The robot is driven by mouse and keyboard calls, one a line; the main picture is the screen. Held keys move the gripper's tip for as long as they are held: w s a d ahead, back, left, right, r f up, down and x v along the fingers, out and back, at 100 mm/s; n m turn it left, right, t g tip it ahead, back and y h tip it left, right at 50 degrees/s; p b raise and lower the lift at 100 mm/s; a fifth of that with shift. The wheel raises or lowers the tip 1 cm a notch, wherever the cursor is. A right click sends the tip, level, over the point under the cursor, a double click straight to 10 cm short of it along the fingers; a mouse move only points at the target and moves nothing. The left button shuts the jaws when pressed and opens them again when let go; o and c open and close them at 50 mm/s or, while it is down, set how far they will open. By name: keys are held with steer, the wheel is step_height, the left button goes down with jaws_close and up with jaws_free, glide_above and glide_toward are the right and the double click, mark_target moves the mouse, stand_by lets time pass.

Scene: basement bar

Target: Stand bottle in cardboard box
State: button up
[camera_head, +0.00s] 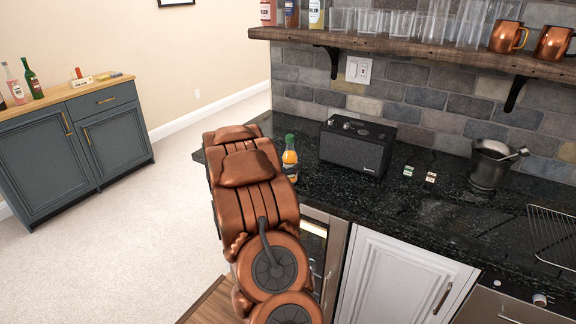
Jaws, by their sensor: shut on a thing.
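A small bottle with orange contents and a green top (290,158) is upright at the left end of the dark counter, just right of my arm. My arm hides its lower left side. My copper-coloured arm reaches forward over the counter's left end. My gripper is hidden behind the arm, so its fingers and anything between them do not show. I cannot tell whether this bottle touches the gripper. No cardboard box is visible.
A black speaker (357,146), a dark metal pot (490,165) and a wire rack (553,235) are on the counter (420,222). A wooden shelf (430,47) with glasses and copper mugs hangs above. A blue-grey cabinet (75,150) with bottles stands left; carpet between is clear.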

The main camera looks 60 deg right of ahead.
steer(key=shift+f, duration=0.25)
steer(key=shift+f, duration=0.2)
steer(key=o, duration=1.5)
steer(key=shift+r, duration=0.1)
steer(key=shift+a+r, duration=0.1)
steer(key=b+v, duration=0.2)
steer(key=v, duration=1)
